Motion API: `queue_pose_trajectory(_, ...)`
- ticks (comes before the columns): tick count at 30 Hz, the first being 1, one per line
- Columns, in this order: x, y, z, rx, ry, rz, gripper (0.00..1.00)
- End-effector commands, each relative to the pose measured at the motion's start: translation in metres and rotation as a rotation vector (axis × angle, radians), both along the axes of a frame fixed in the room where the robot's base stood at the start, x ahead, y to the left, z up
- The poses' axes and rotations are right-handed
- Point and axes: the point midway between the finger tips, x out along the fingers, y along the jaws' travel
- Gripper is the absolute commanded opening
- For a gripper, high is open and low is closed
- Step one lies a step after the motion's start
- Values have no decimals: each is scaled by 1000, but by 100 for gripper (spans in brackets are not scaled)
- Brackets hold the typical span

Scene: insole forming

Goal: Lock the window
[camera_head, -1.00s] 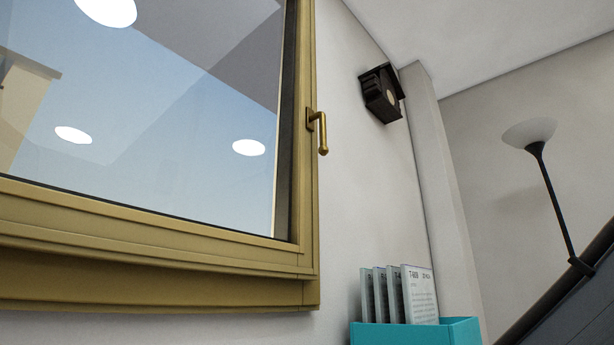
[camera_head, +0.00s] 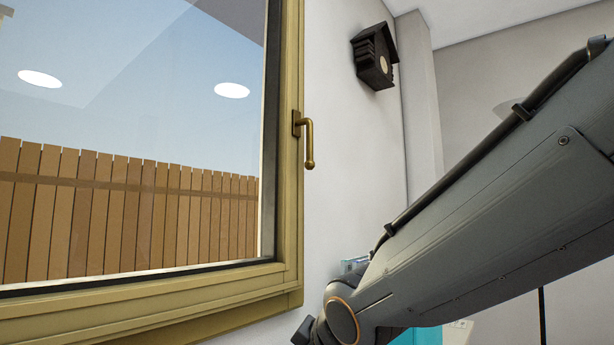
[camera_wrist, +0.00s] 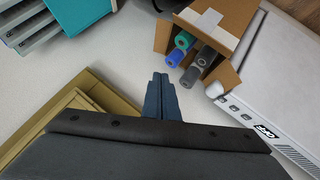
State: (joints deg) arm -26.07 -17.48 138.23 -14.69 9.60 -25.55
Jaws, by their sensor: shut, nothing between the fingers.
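The window (camera_head: 283,225) has a gold-coloured frame and fills the left of the head view. Its handle (camera_head: 308,143) sits on the right side of the frame, with the grip pointing down. The sash looks flush with the frame. My arm reaches in from the right, low and in front of the wall, below and right of the handle. In the wrist view my gripper (camera_wrist: 160,85) is shut and empty, with its fingertips together. A gold frame corner (camera_wrist: 45,125), seemingly the window's, shows at the lower left there. The handle does not show in the wrist view.
A teal holder (camera_head: 428,336) is partly behind my arm. In the wrist view, a cardboard box (camera_wrist: 217,28) with rolls stands beside a white device (camera_wrist: 268,85).

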Motion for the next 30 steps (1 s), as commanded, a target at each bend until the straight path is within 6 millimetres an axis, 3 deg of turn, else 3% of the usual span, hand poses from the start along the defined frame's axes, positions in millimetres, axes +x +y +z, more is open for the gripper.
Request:
queue_pose_trajectory(1, 3, -2, 34, -13, -49, 16, 0)
queue_pose_trajectory(3, 11, -5, 68, -35, -122, 46, 0)
queue_pose_trajectory(12, 33, -15, 218, -150, -430, 163, 0)
queue_pose_trajectory(21, 35, -22, 360, -297, -719, 277, 0)
queue_pose_trajectory(25, 32, -23, 400, -346, -805, 312, 0)
queue_pose_trajectory(30, 30, -24, 426, -384, -865, 336, 0)
